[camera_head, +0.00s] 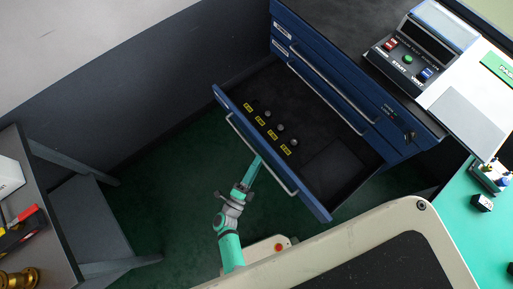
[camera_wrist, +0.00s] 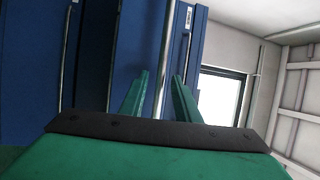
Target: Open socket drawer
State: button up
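The socket drawer (camera_head: 322,203) is pulled well out of the blue cabinet (camera_head: 345,62). Several small sockets (camera_head: 281,127) stand in it beside yellow labels. Its silver bar handle (camera_head: 272,168) runs along the front. My gripper (camera_head: 259,158) is at this handle in the head view, its fingertips partly hidden. In the wrist view, my gripper's two green fingers (camera_wrist: 160,88) stand apart on either side of the handle bar (camera_wrist: 166,60). Small gaps show between bar and fingers.
A closed drawer with a long handle (camera_head: 330,92) is above the open one. A control box with buttons (camera_head: 407,58) sits on the cabinet top. A grey shelf (camera_head: 85,215) stands at left and a green table (camera_head: 485,235) at right. Green floor is clear left of the drawer.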

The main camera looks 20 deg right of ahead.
jog(key=v, duration=1)
jog(key=shift+s+a, duration=0.25)
jog(key=shift+a, duration=0.05)
jog(key=shift+f, duration=0.1)
jog(key=s+a+r+n+t+y, duration=0.1)
jog(key=s+r+n+y, duration=0.2)
jog(key=r+n+y, duration=0.2)
jog(key=s+a+r+n+y, duration=0.1)
jog(key=s+r+n+y, duration=0.2)
jog(key=r+n, duration=0.7)
jog(key=s+a+r+n+t+y, duration=0.1)
jog(key=s+r+n+y, duration=0.3)
jog(key=r+n+y, duration=0.3)
jog(key=r+n, duration=0.1)
jog(key=n, duration=0.4)
jog(key=shift+a+t, duration=0.3)
